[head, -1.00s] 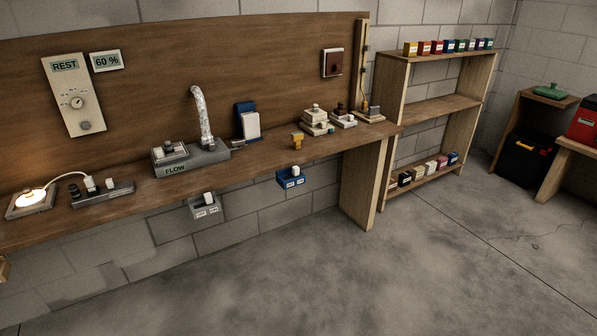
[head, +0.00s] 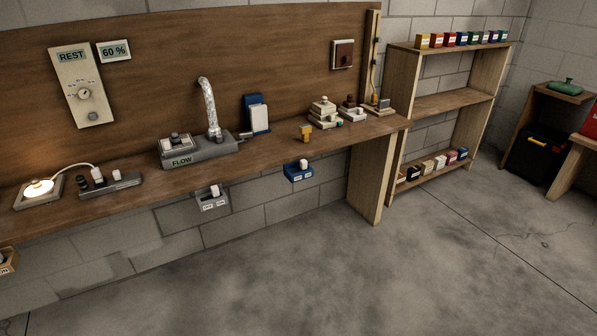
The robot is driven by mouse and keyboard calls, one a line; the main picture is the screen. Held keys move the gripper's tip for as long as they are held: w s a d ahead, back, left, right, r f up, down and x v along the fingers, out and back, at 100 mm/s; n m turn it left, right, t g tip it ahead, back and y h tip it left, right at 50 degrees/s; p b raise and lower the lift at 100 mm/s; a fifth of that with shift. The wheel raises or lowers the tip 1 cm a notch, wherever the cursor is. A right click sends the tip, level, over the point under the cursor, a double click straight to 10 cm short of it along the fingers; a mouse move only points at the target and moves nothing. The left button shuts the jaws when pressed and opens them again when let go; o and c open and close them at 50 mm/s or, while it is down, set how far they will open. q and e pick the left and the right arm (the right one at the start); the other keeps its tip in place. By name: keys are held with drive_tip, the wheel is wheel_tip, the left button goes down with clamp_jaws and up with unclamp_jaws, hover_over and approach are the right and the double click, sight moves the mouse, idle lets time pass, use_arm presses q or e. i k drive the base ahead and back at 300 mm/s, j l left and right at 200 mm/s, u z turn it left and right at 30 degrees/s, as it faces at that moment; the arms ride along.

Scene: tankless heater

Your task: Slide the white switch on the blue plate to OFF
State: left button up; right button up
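A blue plate (head: 297,174) is fixed under the front edge of the wooden bench, right of the picture's middle in the head view. A white switch (head: 303,164) stands up from it, toward the right part of the plate. The plate has small white labels on its front, too small to read. Nothing touches the switch or plate. Neither of my grippers is in view.
A grey plate (head: 213,203) with a similar white switch hangs left of the blue one, and a wooden-coloured one (head: 5,263) shows at the left edge. The bench (head: 240,166) overhangs the plates. A shelf (head: 388,120) stands at the right. The concrete floor (head: 330,275) in front is clear.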

sight(303, 163)
drive_tip(key=i+z, duration=0.15)
drive_tip(key=i, duration=0.3)
drive_tip(key=i+j+z, duration=0.15)
drive_tip(key=i, duration=0.25)
